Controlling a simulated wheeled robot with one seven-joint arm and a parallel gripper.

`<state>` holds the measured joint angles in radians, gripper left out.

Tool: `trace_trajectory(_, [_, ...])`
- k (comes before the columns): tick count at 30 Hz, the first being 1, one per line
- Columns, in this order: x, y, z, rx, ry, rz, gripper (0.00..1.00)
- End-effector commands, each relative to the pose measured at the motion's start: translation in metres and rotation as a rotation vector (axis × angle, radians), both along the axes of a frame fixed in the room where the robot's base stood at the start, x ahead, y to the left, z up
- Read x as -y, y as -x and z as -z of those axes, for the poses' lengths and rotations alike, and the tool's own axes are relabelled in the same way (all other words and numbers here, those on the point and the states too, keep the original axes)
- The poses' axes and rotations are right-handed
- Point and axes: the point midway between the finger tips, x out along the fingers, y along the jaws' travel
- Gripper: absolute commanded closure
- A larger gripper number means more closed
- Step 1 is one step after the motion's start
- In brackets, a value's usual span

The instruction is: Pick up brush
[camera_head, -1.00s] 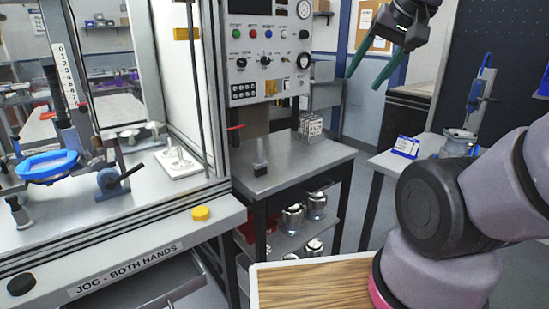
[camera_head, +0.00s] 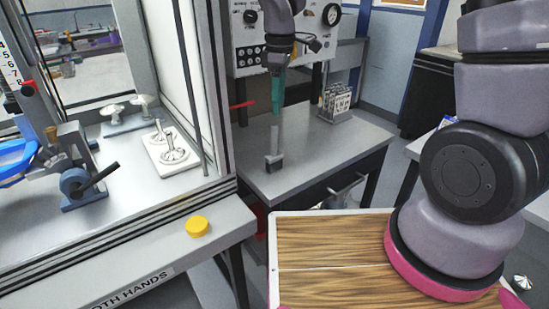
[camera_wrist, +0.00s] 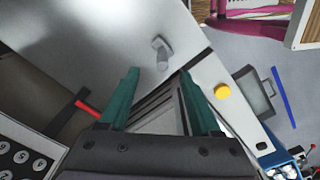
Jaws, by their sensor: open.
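The brush (camera_head: 275,143) stands upright on the grey metal side table, with a pale grey upper part and a darker block-like base. In the wrist view the brush (camera_wrist: 161,53) is a small grey shape just beyond the fingertips, roughly in line with the gap between them. My gripper (camera_head: 277,98) points down with teal fingers, above and close to the brush in the head view. In the wrist view my gripper (camera_wrist: 158,76) has its fingers spread wide with nothing between them. I cannot tell the exact gap to the brush.
The side table (camera_head: 325,150) is mostly bare, with a wire rack of small parts (camera_head: 336,102) at its back. The press machine with a yellow button (camera_head: 198,226) stands to the left. A control panel with a gauge (camera_head: 331,14) rises behind. A red lever (camera_head: 243,104) juts out nearby.

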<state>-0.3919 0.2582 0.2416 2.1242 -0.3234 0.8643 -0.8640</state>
Motion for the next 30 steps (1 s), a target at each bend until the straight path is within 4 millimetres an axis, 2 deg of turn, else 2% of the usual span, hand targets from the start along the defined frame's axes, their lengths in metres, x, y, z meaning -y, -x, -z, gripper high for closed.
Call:
trace_trajectory(2, [-0.010, 0.001, 0.011, -0.017, 0.008, -0.055, 0.35])
trace_trajectory(6, [-0.015, 0.002, 0.029, -0.027, 0.015, -0.093, 0.35])
trace_trajectory(12, [-0.014, 0.002, 0.061, -0.027, 0.015, -0.091, 0.35])
trace_trajectory(19, [-0.013, 0.002, 0.079, -0.026, 0.014, -0.089, 0.35])
trace_trajectory(25, [-0.010, 0.001, 0.109, -0.027, 0.016, -0.088, 0.35])
trace_trajectory(30, [-0.011, 0.001, 0.124, -0.023, 0.014, -0.088, 0.35])
